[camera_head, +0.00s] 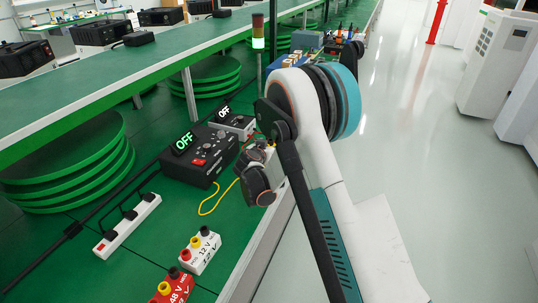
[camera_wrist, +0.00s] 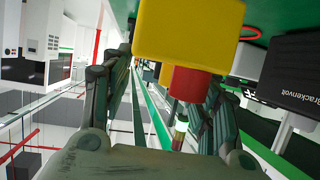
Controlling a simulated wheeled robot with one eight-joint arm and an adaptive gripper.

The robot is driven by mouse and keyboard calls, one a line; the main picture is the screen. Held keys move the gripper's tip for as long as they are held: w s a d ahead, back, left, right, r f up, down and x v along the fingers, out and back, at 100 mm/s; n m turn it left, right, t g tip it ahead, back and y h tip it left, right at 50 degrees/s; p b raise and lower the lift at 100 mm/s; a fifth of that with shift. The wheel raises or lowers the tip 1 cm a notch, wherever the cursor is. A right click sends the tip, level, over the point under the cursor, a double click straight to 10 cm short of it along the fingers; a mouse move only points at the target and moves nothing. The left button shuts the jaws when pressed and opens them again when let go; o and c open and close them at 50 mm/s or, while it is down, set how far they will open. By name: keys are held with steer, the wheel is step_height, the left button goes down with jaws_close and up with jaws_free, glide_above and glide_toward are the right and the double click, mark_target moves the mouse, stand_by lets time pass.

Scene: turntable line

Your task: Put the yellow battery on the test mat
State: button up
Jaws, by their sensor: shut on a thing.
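The yellow battery (camera_wrist: 190,35) fills the top middle of the wrist view, with a red round part (camera_wrist: 188,83) on it. My gripper (camera_wrist: 170,85) has a finger on each side and is shut on the battery, though the contact is partly hidden. In the head view my wrist (camera_head: 260,182) is over the right edge of the green bench, beside the black power unit; the fingers and battery are mostly hidden there. I cannot pick out the test mat in either view.
A black unit (camera_head: 200,155) and a smaller unit (camera_head: 233,125) both read OFF. A white 12 V battery (camera_head: 200,254) and a red 48 V battery (camera_head: 176,288) stand in front. A white power strip (camera_head: 127,226) lies left. A signal light (camera_head: 258,35) stands behind.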

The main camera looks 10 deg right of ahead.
steer(key=shift+f+b, duration=0.3)
steer(key=shift+f, duration=0.9)
steer(key=shift+f, duration=0.1)
steer(key=o, duration=1.8)
steer(key=shift+c, duration=0.2)
